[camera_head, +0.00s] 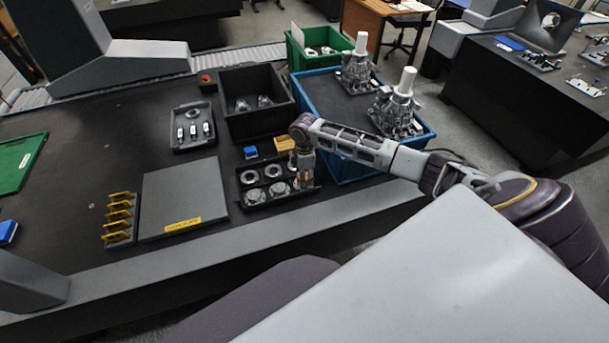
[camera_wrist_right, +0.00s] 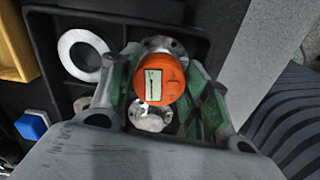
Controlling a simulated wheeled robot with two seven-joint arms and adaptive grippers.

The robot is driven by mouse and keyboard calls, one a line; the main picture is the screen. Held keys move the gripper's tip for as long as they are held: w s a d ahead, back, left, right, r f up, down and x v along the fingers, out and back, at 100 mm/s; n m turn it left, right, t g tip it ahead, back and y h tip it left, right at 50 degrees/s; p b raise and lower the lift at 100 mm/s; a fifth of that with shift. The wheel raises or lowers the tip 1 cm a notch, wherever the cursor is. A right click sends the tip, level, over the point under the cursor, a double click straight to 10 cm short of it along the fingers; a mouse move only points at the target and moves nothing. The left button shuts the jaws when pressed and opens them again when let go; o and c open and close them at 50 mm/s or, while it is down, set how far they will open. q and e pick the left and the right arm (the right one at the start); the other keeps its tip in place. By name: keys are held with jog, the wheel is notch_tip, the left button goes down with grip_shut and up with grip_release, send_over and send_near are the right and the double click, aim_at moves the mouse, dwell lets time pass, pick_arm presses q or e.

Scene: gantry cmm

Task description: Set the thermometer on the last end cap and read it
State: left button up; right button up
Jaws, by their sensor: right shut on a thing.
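The thermometer, an orange round body with a small white display (camera_wrist_right: 160,78), is between the green-padded fingers of my right gripper (camera_wrist_right: 162,100), which is shut on it. In the head view my right gripper (camera_head: 304,178) points down over the right end of the black end-cap tray (camera_head: 275,204). Several round grey end caps (camera_head: 256,195) lie in the tray in two rows. A ring-shaped cap (camera_wrist_right: 83,55) shows in the wrist view. A metal cap lies below the thermometer; whether they touch, I cannot tell. My left gripper is not in view.
A yellow block (camera_head: 284,143) and a blue block (camera_head: 250,152) lie behind the tray. A black bin (camera_head: 236,126), a blue crate (camera_head: 330,170) with castings and a green crate (camera_head: 297,58) stand farther back. A grey plate (camera_head: 180,195) lies left.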

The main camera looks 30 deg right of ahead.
jog(key=shift+f, duration=0.15)
jog(key=o, duration=1.1)
notch_tip(320, 180, up, 12)
jog(key=shift+r, duration=0.2)
jog(key=shift+s+f, duration=0.1)
jog(key=shift+s, duration=0.05)
dwell(0.8)
